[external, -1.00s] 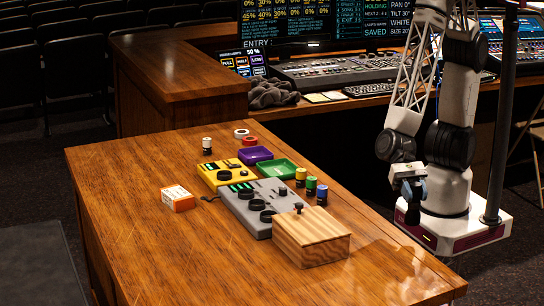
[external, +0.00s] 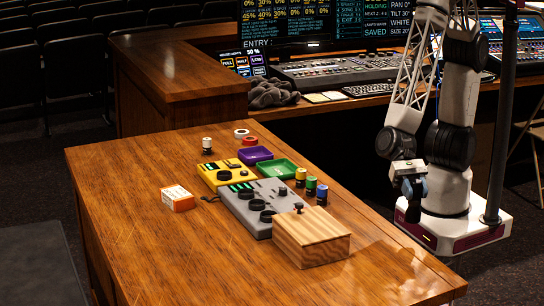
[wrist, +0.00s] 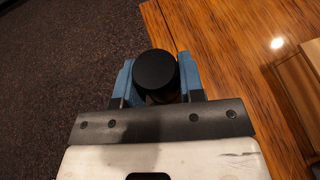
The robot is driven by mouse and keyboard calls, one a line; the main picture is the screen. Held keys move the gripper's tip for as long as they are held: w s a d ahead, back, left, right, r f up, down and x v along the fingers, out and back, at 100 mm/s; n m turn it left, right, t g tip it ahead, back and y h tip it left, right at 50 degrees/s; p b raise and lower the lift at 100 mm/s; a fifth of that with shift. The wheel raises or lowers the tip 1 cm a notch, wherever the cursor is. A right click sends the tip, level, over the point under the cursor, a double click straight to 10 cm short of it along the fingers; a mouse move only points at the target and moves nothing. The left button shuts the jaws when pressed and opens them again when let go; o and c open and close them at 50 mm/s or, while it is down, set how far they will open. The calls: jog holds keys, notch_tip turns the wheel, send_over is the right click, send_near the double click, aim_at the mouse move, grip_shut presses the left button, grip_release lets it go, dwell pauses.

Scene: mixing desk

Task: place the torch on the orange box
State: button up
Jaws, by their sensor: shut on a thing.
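My gripper (external: 411,190) hangs off the right side of the wooden desk, near my base. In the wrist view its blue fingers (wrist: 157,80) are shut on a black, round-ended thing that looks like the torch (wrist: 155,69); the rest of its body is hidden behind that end. The small orange box (external: 180,204), with a white label on top, sits on the left part of the desk, far from my gripper. Its top looks bare.
A wooden box (external: 318,252) with a black knob, a grey control panel (external: 247,213) and a yellow one (external: 214,172) stand between my gripper and the orange box. Green (external: 277,161) and purple trays and several small cylinders are behind. The desk's front left is clear.

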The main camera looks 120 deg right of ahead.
notch_tip(320, 180, up, 8)
jog(key=shift+r, duration=0.1)
jog(key=shift+w+d+r, duration=0.2)
jog(key=shift+w+r, duration=0.1)
jog(key=shift+w, duration=0.3)
jog(key=w+d+r+m+t, duration=0.1)
jog(key=w+d+t, duration=0.1)
jog(key=w+d, duration=0.85)
jog(key=w+d+r+m+t, duration=0.1)
jog(key=w+d, duration=0.7)
jog(key=w, duration=0.5)
jog(key=w+d+f+m+t+h, duration=0.1)
jog(key=w+d, duration=0.3)
jog(key=d, duration=0.5)
jog(key=w+d+m, duration=0.1)
jog(key=w+d, duration=0.2)
jog(key=d, duration=0.6)
jog(key=w+d+f+m+t+h, duration=0.1)
jog(key=w+d, duration=0.3)
jog(key=d, duration=0.5)
jog(key=shift+n, duration=0.3)
jog(key=f, duration=0.5)
jog(key=shift+a, duration=0.2)
